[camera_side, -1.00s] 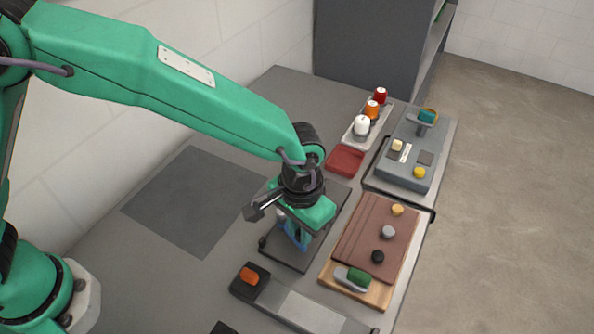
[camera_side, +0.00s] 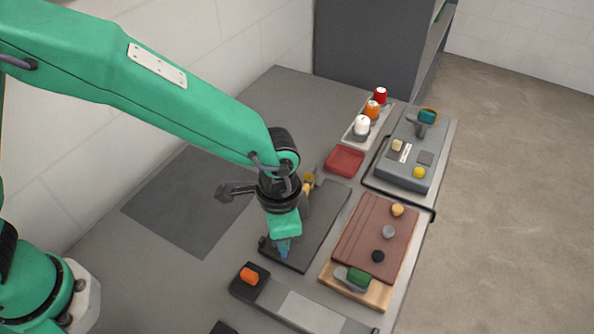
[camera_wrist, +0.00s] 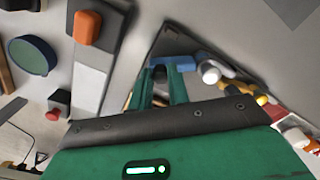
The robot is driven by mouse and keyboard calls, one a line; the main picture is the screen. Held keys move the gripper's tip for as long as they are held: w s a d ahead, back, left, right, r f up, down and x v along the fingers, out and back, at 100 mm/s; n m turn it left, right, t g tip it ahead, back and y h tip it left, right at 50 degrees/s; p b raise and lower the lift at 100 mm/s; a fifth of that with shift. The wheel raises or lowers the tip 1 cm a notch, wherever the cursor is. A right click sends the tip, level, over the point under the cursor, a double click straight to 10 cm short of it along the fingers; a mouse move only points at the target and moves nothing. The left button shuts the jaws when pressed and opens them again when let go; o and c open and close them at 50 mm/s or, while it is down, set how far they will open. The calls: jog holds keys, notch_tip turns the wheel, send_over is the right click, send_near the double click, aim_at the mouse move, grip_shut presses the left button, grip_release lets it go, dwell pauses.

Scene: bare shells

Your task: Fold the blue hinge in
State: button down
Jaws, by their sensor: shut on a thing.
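The blue hinge (camera_side: 284,249) is at the left part of a dark plate (camera_side: 327,216) on the bench in the side view, mostly hidden by my gripper (camera_side: 283,238). My gripper points down and is shut on a blue part of it. In the wrist view, this blue part (camera_wrist: 183,62) shows at the tips of my two green fingers (camera_wrist: 161,82). A white round knob (camera_wrist: 210,73) and a yellow part (camera_wrist: 262,100) are on the same plate, to the right of the fingers. How far the hinge is turned cannot be told.
Yellow and tan parts (camera_side: 307,184) stand on the plate behind my gripper. A brown board with knobs (camera_side: 365,232) is right of the plate, and a black block with an orange knob (camera_side: 249,275) is in front. A red tray (camera_side: 345,160) lies behind.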

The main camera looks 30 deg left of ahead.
aim_at(271, 251)
jog(key=shift+s+a+r+m, duration=0.15)
jog(key=shift+a+m, duration=0.2)
jog(key=shift+m, duration=0.4)
jog(key=shift+s+a+f+m, duration=0.1)
jog(key=shift+a+m, duration=0.2)
jog(key=shift+m, duration=0.4)
jog(key=shift+s+a+r+m, duration=0.15)
jog(key=shift+a+m, duration=0.2)
jog(key=shift+m, duration=0.4)
jog(key=shift+f, duration=0.1)
jog(key=c, duration=1.3)
grip_release()
jog(key=shift+a, duration=0.1)
jog(key=shift+r, duration=3.9)
